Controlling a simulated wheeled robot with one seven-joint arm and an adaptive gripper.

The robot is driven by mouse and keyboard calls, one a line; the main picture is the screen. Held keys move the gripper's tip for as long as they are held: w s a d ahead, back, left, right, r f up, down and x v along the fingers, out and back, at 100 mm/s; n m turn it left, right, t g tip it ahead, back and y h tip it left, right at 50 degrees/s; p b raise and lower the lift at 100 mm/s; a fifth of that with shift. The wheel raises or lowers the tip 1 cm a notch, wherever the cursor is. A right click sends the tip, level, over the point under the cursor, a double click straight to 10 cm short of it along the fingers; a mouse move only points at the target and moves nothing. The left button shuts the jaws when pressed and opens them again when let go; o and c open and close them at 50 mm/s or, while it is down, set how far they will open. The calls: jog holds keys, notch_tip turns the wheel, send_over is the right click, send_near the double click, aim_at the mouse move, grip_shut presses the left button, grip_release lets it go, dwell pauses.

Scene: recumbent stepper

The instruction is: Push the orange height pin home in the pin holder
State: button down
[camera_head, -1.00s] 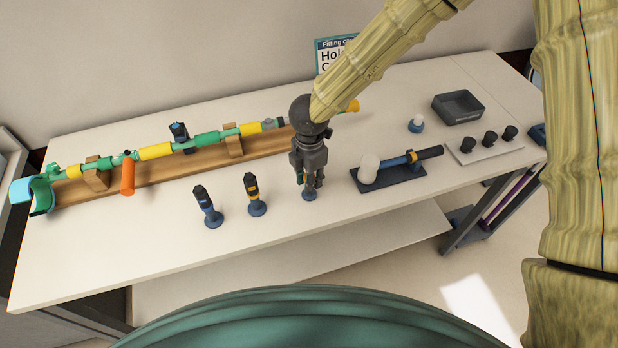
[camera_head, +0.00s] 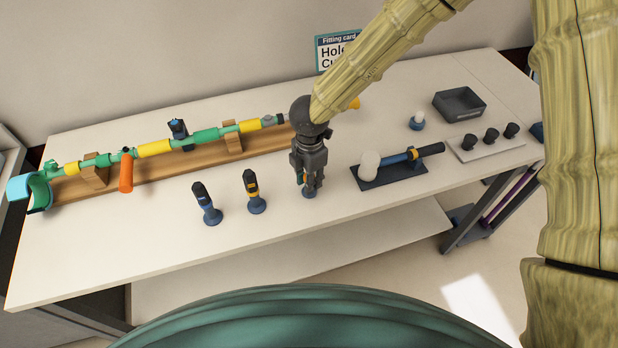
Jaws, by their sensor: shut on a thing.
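My gripper (camera_head: 310,182) points down at the front middle of the table. It is shut on a small part with bits of blue and orange showing between the fingers. Below the fingers is a round blue foot (camera_head: 309,194), touching the table. The fingers hide most of this part, so I cannot tell if it is the orange height pin, or how deep it sits. Two similar upright pieces on round blue feet stand to the left: one dark-topped (camera_head: 207,204) and one with a yellow band (camera_head: 255,192). I cannot say for certain which thing is the pin holder.
A long green and yellow crutch (camera_head: 155,149) with an orange handle (camera_head: 126,172) lies on a wooden rack behind. To the right are a dark plate (camera_head: 395,176) with a white-headed mallet, a grey tray (camera_head: 459,103) and several black knobs (camera_head: 490,139). The front left is clear.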

jog(key=shift+f, duration=0.15)
jog(key=shift+r+p, duration=0.55)
jog(key=shift+r, duration=0.25)
jog(key=shift+r, duration=0.1)
dwell(0.5)
jog(key=shift+f+b, duration=0.6)
jog(key=shift+f, duration=0.3)
dwell(1.1)
jog(key=shift+r, duration=0.15)
jog(key=shift+r+p, duration=0.65)
jog(key=shift+r, duration=0.05)
dwell(0.5)
jog(key=shift+f+b, duration=0.45)
jog(key=shift+f, duration=0.35)
dwell(1.1)
